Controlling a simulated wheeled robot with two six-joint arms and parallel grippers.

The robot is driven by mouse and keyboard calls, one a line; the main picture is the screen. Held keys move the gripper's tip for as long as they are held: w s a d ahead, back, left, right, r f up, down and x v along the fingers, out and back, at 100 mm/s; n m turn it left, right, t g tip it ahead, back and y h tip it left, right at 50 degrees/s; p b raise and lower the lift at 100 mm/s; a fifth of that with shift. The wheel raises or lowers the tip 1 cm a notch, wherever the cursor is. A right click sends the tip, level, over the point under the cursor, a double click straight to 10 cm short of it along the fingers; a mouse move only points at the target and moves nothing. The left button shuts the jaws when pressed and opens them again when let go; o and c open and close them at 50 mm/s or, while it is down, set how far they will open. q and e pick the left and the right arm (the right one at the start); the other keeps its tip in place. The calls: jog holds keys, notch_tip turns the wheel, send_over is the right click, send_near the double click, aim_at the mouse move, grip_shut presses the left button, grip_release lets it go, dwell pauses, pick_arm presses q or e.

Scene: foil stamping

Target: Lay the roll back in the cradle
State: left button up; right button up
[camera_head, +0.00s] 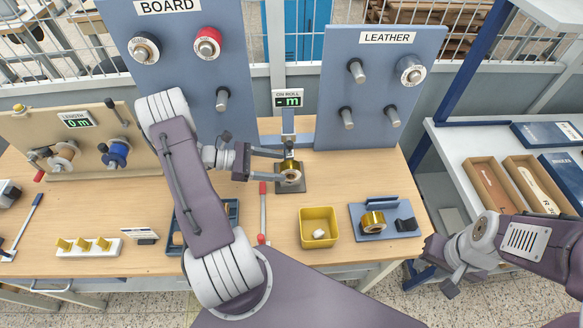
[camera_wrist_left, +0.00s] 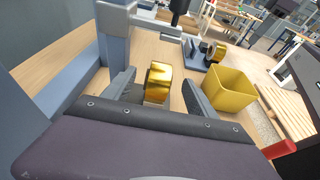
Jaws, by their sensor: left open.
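A gold foil roll (camera_head: 290,174) sits at the small grey stand (camera_head: 293,188) near the back middle of the table. My left gripper (camera_head: 281,166) is open, with one finger on each side of this roll. In the left wrist view the gold roll (camera_wrist_left: 158,82) shows between the two spread fingers, with a gap at least on the right side. A second gold roll (camera_head: 372,221) rests on a blue-grey holder (camera_head: 364,234) beside a black block (camera_head: 406,224). I cannot tell which support is the cradle. My right gripper (camera_head: 437,266) hangs off the table's right front, its fingers unclear.
A yellow bin (camera_head: 319,231) with a small white item stands between the stand and the holder. A red-handled lever (camera_head: 263,210) lies left of the bin. Upright BOARD (camera_head: 180,75) and LEATHER (camera_head: 368,125) panels stand behind. The wood between bin and stand is clear.

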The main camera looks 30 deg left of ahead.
aim_at(299, 166)
pick_arm(q)
jog(key=shift+w+d+f, duration=0.15)
jog(key=shift+w+d, duration=0.15)
jog(key=shift+d, duration=0.35)
jog(key=shift+w+d+f, duration=0.1)
jog(key=shift+w+f, duration=0.05)
jog(key=shift+w, duration=0.05)
jog(key=p+x, duration=0.1)
jog(key=x, duration=0.4)
jog(key=shift+d+p, duration=0.1)
jog(key=shift+p, duration=0.25)
jog(key=shift+w+d+f, duration=0.15)
jog(key=shift+w+d, duration=0.05)
grip_shut()
